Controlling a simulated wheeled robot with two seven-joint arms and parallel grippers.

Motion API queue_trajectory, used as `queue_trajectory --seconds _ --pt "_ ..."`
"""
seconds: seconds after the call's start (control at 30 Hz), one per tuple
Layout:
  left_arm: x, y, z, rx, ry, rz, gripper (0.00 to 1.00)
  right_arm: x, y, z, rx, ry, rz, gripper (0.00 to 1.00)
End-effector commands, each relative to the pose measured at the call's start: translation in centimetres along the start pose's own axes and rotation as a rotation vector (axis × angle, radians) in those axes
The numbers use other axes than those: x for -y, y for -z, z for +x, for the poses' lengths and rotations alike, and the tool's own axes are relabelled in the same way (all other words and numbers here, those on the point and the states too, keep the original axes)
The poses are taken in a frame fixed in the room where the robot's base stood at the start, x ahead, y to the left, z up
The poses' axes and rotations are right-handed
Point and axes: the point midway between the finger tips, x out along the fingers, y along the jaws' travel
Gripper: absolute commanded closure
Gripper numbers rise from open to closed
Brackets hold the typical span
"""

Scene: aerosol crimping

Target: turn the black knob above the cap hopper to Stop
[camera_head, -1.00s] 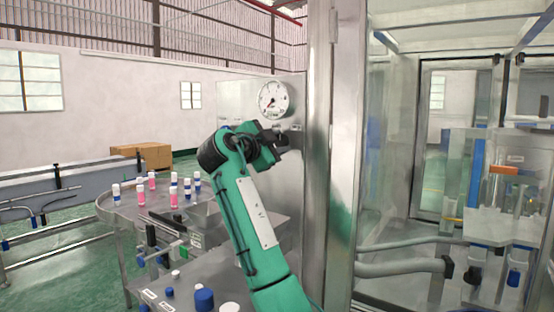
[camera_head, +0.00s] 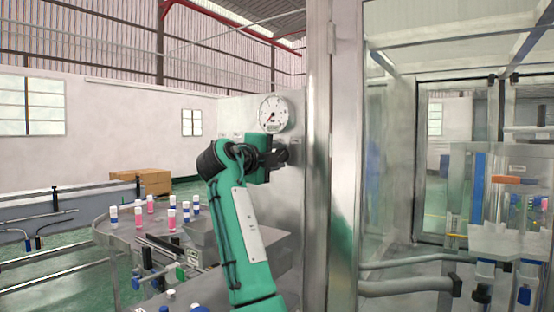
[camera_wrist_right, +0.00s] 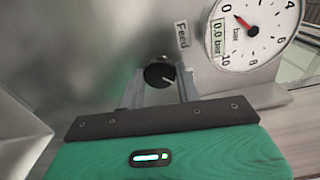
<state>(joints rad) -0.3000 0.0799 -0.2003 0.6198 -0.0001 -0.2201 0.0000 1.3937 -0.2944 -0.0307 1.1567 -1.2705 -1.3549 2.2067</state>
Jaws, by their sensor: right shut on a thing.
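The black knob (camera_wrist_right: 158,73) is round with a pale pointer mark and sits on a grey metal panel below a "Feed" label (camera_wrist_right: 182,34) in the right wrist view. My right gripper (camera_wrist_right: 160,88) is shut on the knob, one finger on each side. The pointer mark slants toward the lower right of that view. In the head view my right gripper (camera_head: 284,156) is against the panel below the gauge and hides the knob. A grey metal box (camera_head: 212,238), perhaps the cap hopper, is below my arm. I cannot read a Stop mark. My left gripper is not in view.
A round pressure gauge (camera_head: 273,113) reading 0.0 bar is just above the knob. A steel post (camera_head: 318,160) and glass enclosure stand close on the right. A round table (camera_head: 115,232) with several pink and blue-white bottles is at the left.

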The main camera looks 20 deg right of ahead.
Motion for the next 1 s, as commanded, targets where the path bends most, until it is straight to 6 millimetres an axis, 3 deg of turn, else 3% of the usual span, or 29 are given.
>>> queue_trajectory --seconds 0.6,0.63,0.7,1.0 --pt "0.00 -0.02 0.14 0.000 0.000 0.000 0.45 -0.16 -0.02 0.03 -0.001 -0.003 0.039 0.89" --pt "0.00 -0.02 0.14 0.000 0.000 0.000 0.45 -0.17 -0.02 0.03 -0.001 -0.003 0.039 0.60" --pt "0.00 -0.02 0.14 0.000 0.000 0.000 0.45 -0.15 -0.01 0.03 -0.001 -0.002 0.039 0.47" --pt "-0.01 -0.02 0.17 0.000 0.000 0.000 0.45 -0.08 -0.01 -0.06 0.000 -0.001 0.039 0.45"
